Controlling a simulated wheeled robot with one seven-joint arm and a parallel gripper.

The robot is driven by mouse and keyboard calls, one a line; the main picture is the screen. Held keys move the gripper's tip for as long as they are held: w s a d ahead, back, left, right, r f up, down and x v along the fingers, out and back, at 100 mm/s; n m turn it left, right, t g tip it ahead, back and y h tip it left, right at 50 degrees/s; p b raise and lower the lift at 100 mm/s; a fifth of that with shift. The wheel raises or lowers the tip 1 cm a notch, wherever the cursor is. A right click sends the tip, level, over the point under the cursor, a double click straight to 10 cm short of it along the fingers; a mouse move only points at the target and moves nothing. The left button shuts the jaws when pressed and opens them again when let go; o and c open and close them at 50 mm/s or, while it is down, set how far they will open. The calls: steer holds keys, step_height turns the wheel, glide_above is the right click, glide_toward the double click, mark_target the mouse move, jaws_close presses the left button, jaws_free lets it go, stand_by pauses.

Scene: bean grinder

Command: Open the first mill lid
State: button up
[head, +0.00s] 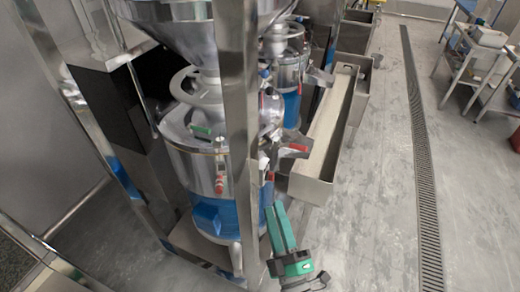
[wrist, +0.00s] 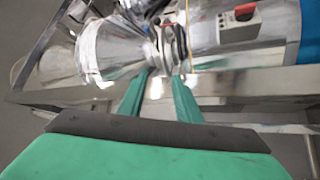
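The nearest mill (head: 195,160) is a shiny metal cylinder with a blue lower part, standing upright at centre left in the head view. Its metal top (head: 195,122) lies under a ring-shaped handle and a hopper (head: 185,30); I see no raised lid. A frame post hides part of its right side. My green gripper (head: 278,210) is low in front of the mill, to the right of its blue base. In the wrist view its two green fingers (wrist: 158,78) are spread, with a gap and nothing clearly held. Beyond them show a cone-shaped metal part (wrist: 112,50) and a metal cylinder, turned sideways.
A steel post (head: 238,130) stands in front of the mill. A second mill (head: 287,75) is behind it. Long metal troughs (head: 325,130) jut out on the right. The floor (head: 370,220) right of them is clear, with a drain grate (head: 425,190).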

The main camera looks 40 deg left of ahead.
steer(key=w+a+n+g, duration=0.1)
steer(key=w+a+n, duration=0.1)
steer(key=w+a, duration=0.3)
steer(key=w+a+r+n+g+h, duration=0.1)
steer(key=w+a+n, duration=0.1)
steer(key=w+a, duration=0.3)
steer(key=w+a+n+g, duration=0.1)
steer(key=w+a+g, duration=0.1)
steer(key=w+a, duration=0.4)
steer(key=shift+a+r+n+h, duration=0.3)
steer(key=shift+a+n+h, duration=0.1)
steer(key=shift+a, duration=0.1)
steer(key=shift+w+a, duration=0.1)
steer(key=shift+w, duration=0.05)
jaws_close()
